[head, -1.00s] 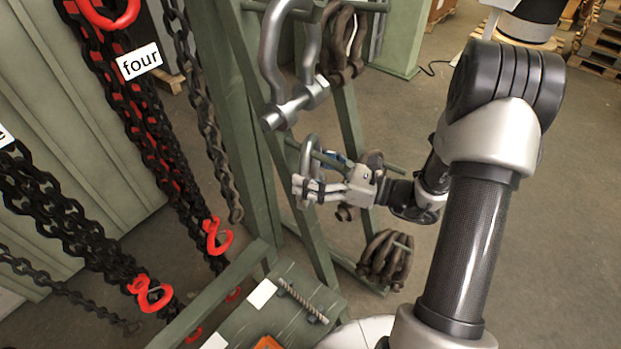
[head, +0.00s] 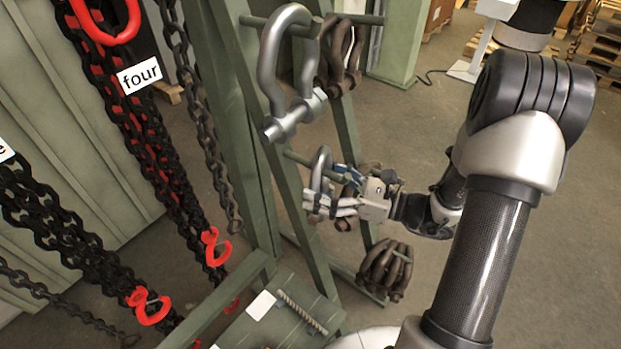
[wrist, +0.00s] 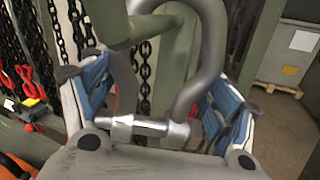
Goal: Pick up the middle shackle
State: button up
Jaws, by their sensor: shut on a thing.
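The middle shackle is a grey metal bow shackle (head: 320,168) at the middle peg (head: 298,157) of the green rack. My gripper (head: 332,200) is shut on its lower part, near the pin. In the wrist view, the shackle's bow (wrist: 213,50) rises between the blue-padded fingers of my gripper (wrist: 155,105), and its pin (wrist: 150,130) lies across them. A green rod (wrist: 112,22) shows by the bow; I cannot tell whether it still passes through. A larger grey shackle (head: 268,70) hangs above on the upper peg.
Brown shackles (head: 340,50) hang behind the large one, and more (head: 385,270) hang lower down. Black and red chains (head: 140,120) with red hooks hang at the left. A green rack post (head: 285,190) stands close left of my gripper. Pallets (head: 590,65) lie far right.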

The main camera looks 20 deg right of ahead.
jog(key=s+d, duration=0.8)
jog(key=s, duration=0.4)
jog(key=shift+d, duration=0.3)
jog(key=shift+d, duration=0.1)
